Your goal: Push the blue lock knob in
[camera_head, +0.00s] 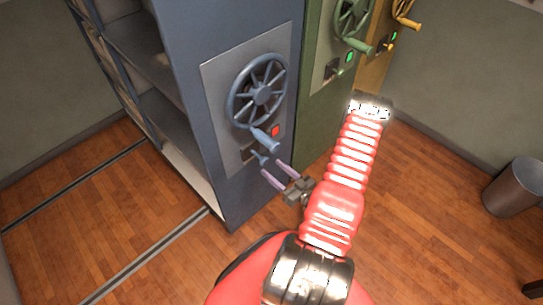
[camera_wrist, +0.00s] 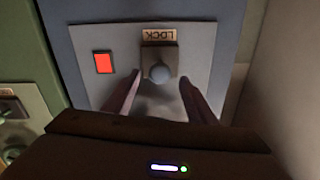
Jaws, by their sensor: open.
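The blue lock knob (camera_head: 259,158) sits on a dark square mount low on the blue cabinet's grey panel. In the wrist view the round knob (camera_wrist: 159,73) is seen end-on, under an upside-down LOCK label (camera_wrist: 159,34). My gripper (camera_head: 271,167) is open and empty in front of the panel. In the wrist view the two fingertips of my gripper (camera_wrist: 160,78) stand on either side of the knob, with a gap on each side. I cannot tell whether the tips reach the panel.
A blue handwheel (camera_head: 257,91) with a protruding handle (camera_head: 264,139) is just above the knob. A red light (camera_head: 275,131) is beside it. A green cabinet (camera_head: 318,108) and a yellow one stand to the right. Wooden floor (camera_head: 430,220) is open at right, near a bin (camera_head: 514,187).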

